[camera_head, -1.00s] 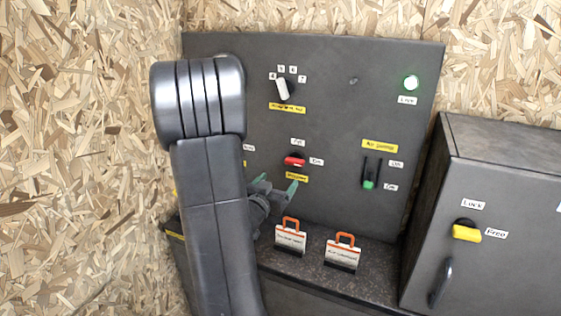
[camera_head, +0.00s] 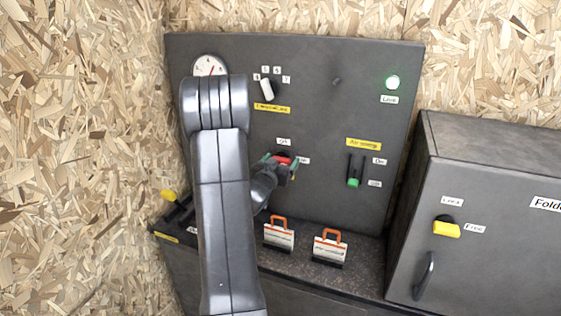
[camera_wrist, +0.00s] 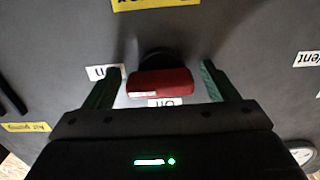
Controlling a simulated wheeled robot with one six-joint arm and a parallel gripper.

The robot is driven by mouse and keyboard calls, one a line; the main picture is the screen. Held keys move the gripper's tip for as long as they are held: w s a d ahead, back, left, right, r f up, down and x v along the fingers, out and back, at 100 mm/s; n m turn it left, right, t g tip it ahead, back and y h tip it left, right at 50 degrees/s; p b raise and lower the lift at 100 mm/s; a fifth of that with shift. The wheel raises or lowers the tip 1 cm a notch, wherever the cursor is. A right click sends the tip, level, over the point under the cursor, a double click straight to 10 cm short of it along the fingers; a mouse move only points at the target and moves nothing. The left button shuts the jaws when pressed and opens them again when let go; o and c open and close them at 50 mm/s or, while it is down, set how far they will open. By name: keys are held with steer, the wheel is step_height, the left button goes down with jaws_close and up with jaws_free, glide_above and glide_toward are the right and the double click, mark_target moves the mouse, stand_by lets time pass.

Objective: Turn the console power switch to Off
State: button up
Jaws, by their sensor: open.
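The console panel (camera_head: 320,110) is a dark grey upright board. Its red switch handle (camera_head: 283,160) sits at mid-height, with an "Off" label above it and another label to its right. My gripper (camera_head: 280,168) is at the red handle. In the wrist view its green-tipped fingers (camera_wrist: 160,88) are open, one on each side of the handle, with gaps showing.
A white selector knob (camera_head: 267,90), a gauge (camera_head: 209,66), a green lit button (camera_head: 392,82) and a green-tipped slider (camera_head: 353,182) are on the panel. Two orange-handled tags (camera_head: 279,235) stand on the ledge. A grey cabinet with a yellow knob (camera_head: 446,229) is at right.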

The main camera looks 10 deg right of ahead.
steer(key=shift+c, duration=0.2)
steer(key=c, duration=1)
steer(key=shift+o, duration=0.2)
steer(key=shift+n, duration=0.3)
steer(key=n, duration=0.3)
steer(key=shift+r+n, duration=0.1)
steer(key=shift+n, duration=0.2)
steer(key=n+p, duration=0.1)
steer(key=n, duration=0.3)
steer(key=shift+r+n+p, duration=0.1)
steer(key=shift+n+p, duration=0.2)
steer(key=n+p, duration=0.1)
steer(key=n, duration=0.3)
steer(key=shift+a+n, duration=0.1)
steer(key=shift+n, duration=0.2)
steer(key=shift+n+p, duration=0.95)
steer(key=shift+n, duration=1.25)
